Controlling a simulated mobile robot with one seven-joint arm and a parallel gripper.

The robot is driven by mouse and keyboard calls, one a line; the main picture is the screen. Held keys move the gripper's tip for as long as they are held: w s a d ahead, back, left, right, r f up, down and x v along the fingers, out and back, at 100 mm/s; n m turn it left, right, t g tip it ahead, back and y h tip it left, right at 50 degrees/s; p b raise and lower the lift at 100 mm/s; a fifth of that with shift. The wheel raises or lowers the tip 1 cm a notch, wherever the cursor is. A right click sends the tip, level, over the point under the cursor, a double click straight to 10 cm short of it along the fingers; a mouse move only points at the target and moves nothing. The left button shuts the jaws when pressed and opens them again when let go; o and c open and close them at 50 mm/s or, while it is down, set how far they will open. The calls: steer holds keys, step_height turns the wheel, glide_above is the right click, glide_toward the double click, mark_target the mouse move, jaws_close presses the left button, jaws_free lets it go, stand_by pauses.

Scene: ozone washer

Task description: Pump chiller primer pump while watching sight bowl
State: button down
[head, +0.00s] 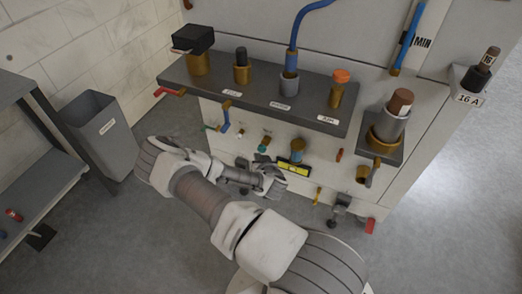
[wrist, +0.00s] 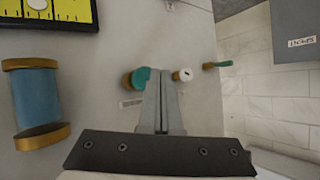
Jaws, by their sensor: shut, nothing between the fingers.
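A sight bowl, a blue cylinder with brass ends (head: 297,151), is mounted on the machine's pale front; it shows large at the left of the wrist view (wrist: 37,100). A teal knob on a brass base (head: 264,145) sits left of it; the wrist view shows this knob (wrist: 139,79) just left of my fingertips. A white round fitting with a dark centre (wrist: 183,75) is just right of them. I cannot tell which fitting is the primer pump. My gripper (wrist: 161,73) is shut and empty, its fingers partly covering the teal knob. Contact is unclear.
A yellow level gauge (head: 293,169) sits below the bowl. A dark shelf (head: 262,91) with several brass-based fittings overhangs the panel. A green-tipped brass lever (wrist: 218,65) projects nearby. A grey bin (head: 94,131) stands left; floor is open at right.

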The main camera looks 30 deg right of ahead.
mark_target(261, 149)
steer(key=shift+w+d, duration=0.1)
stand_by(0.7)
steer(key=shift+w+d, duration=0.15)
steer(key=shift+d, duration=0.05)
steer(key=shift+w+d+r, duration=0.1)
steer(key=shift+w+d, duration=0.7)
steer(key=shift+d, duration=0.2)
stand_by(1.4)
stand_by(0.4)
steer(key=shift+s+a+p, duration=0.7)
steer(key=shift+s+a, duration=0.35)
steer(key=shift+a, duration=0.2)
steer(key=shift+s+a+p, duration=0.25)
steer(key=shift+s+a, duration=0.55)
steer(key=shift+a, duration=0.2)
steer(key=shift+s+a+p, duration=0.2)
steer(key=shift+s+a, duration=0.55)
steer(key=shift+a, duration=0.25)
